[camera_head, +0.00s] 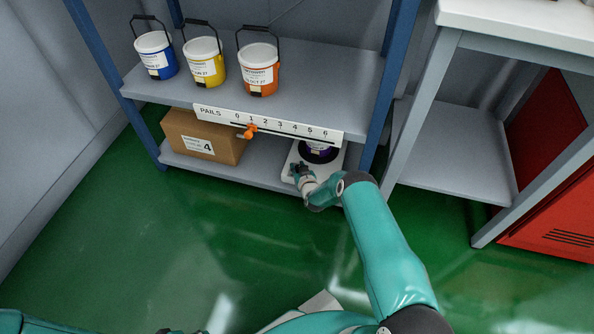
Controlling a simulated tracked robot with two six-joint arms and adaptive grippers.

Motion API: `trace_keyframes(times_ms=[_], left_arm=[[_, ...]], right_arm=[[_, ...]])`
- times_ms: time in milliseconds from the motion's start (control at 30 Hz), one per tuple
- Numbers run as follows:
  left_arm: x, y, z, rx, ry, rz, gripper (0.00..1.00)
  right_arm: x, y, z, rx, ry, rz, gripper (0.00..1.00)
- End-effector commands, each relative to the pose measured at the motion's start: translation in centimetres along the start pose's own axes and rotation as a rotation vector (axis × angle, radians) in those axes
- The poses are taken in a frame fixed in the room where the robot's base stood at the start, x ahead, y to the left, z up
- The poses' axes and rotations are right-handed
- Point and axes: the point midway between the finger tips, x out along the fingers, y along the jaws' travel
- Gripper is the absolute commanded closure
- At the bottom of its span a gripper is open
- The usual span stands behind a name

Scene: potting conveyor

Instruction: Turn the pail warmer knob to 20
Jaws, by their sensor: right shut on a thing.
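The pail warmer (290,177) is a white unit on the lower shelf, with a dark purple pail (318,152) on it. My right gripper (297,171) is at the front left of the warmer, coming in from the right and below. It is shut on the warmer's knob, which its fingers hide. The knob's marks and setting cannot be read here. Only a teal part of my left arm shows at the bottom left edge; its gripper is out of view.
A PAILS scale (268,124) with an orange slider (248,131) runs along the shelf edge just above. Blue (156,56), yellow (204,62) and orange (258,70) pails stand on the upper shelf. A cardboard box (203,137) sits left of the warmer. The green floor in front is clear.

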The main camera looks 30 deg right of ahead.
Motion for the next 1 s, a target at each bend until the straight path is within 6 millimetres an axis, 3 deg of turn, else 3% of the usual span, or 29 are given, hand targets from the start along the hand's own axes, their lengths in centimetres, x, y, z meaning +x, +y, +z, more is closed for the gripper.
trace_keyframes(times_ms=[33,200,400,700,1000], left_arm=[[1.3,-0.5,0.0,0.0,0.0,0.0,0.6],[4.0,-1.4,0.0,0.0,0.0,0.0,0.6],[6.3,-2.3,0.0,0.0,0.0,0.0,0.6],[7.7,-2.8,0.0,0.0,0.0,0.0,0.6],[7.9,-2.9,0.0,0.0,0.0,0.0,0.6]], right_arm=[[0.3,0.5,0.3,-0.018,0.005,-0.036,1.0],[0.5,0.5,0.5,-0.078,0.007,-0.179,1.0],[0.4,0.4,0.2,-0.136,0.008,-0.312,1.0],[0.2,0.2,-0.1,-0.185,0.006,-0.432,1.0],[0.2,0.1,-0.3,-0.196,0.006,-0.464,1.0]])
